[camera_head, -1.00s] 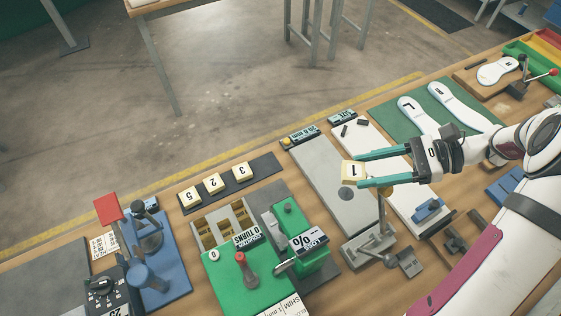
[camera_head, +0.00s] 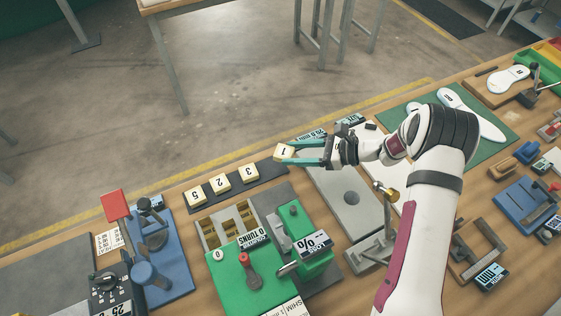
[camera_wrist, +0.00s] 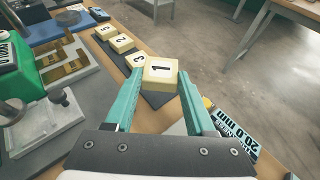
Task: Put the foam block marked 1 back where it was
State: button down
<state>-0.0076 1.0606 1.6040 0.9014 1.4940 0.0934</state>
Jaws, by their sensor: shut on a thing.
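The foam block marked 1 (camera_head: 284,152) is pale cream and sits between the teal fingers of my gripper (camera_head: 300,153). My gripper is shut on it. The dark strip (camera_head: 266,171) holds foam blocks marked 5 (camera_head: 195,197), 2 (camera_head: 220,187) and 3 (camera_head: 248,174) in a row. The held block is over or near the strip's right end, past block 3; its exact height above it is hard to tell.
A green device (camera_head: 245,272) with a red-knobbed crank and a compartment tray (camera_head: 228,226) stand in front of the strip. A grey plate (camera_head: 345,195) lies to the right, with a brass-tipped stand (camera_head: 378,240) near it. A display reading 20.0 mm (camera_wrist: 238,133) is close to the right finger.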

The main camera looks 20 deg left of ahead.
aim_at(283, 168)
jog(key=x, duration=0.3)
jog(key=shift+w+a+f, duration=0.1)
jog(key=shift+a+f, duration=0.05)
jog(key=shift+f, duration=0.25)
notch_tip(283, 168, down, 4)
jog(key=shift+a+f, duration=0.1)
jog(key=shift+a, duration=0.05)
